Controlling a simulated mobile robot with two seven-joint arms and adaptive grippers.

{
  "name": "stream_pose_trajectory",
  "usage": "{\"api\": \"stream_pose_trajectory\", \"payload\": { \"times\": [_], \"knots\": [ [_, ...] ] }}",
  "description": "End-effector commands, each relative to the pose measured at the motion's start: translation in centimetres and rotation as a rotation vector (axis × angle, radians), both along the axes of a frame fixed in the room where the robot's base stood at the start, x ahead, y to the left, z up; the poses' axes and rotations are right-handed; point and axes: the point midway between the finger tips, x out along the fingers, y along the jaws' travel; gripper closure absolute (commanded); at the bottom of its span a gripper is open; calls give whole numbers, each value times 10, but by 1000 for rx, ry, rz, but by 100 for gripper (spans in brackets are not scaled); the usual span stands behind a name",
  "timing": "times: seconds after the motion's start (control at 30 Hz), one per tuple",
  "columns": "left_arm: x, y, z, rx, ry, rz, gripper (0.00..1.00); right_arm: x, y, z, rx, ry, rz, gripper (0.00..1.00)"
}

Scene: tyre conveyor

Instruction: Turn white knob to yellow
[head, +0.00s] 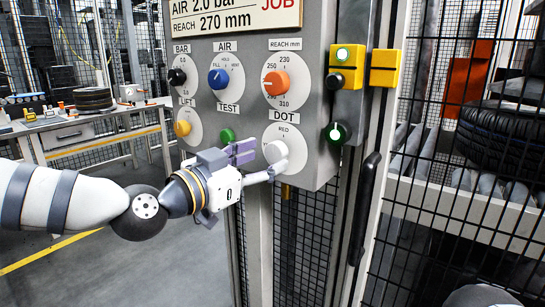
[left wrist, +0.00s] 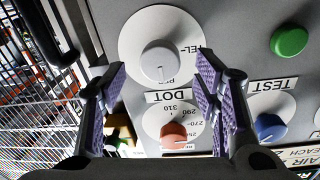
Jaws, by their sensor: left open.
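The white knob (head: 276,151) sits on a white dial under the DOT label, low on the grey control panel (head: 312,75). It also shows in the left wrist view (left wrist: 160,60), where a thin line on it faces the lettering near the label. Letters reading "YEL-" show at that dial's edge; no yellow patch shows there. My left gripper (head: 258,161) is open just in front of the dial, at the knob's lower left in the head view. In the left wrist view its purple-padded fingers (left wrist: 160,88) are apart, with the knob beyond them. I cannot tell whether a finger touches it.
A green button (head: 227,136) is close to the left gripper. Orange (head: 276,83), blue (head: 217,79), black (head: 177,76) and yellow (head: 183,127) knobs surround it on the panel. A black handle (head: 366,195) and mesh fence stand at right, a workbench (head: 95,125) at back left.

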Motion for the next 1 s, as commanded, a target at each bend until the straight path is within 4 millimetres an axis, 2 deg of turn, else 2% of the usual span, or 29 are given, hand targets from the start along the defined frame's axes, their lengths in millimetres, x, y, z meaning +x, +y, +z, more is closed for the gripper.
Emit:
{"api": "stream_pose_trajectory", "payload": {
  "times": [0.1,0.2,0.5,0.7,0.73,1.0],
  "knots": [
    [16,-14,-2,0,3,-1,44,-2,0,-2,0,5,0,60],
    [24,-20,-1,-1,2,0,44,-2,0,-3,0,6,0,60],
    [27,-23,0,-2,3,0,44,-2,0,-3,1,6,1,60],
    [27,-23,0,-1,3,0,90,-2,0,-3,1,6,1,60],
    [27,-23,0,-1,3,0,92,-2,0,-3,1,6,1,60],
    [27,-23,-1,-18,16,0,92,-2,0,-3,1,7,1,60]
  ]
}}
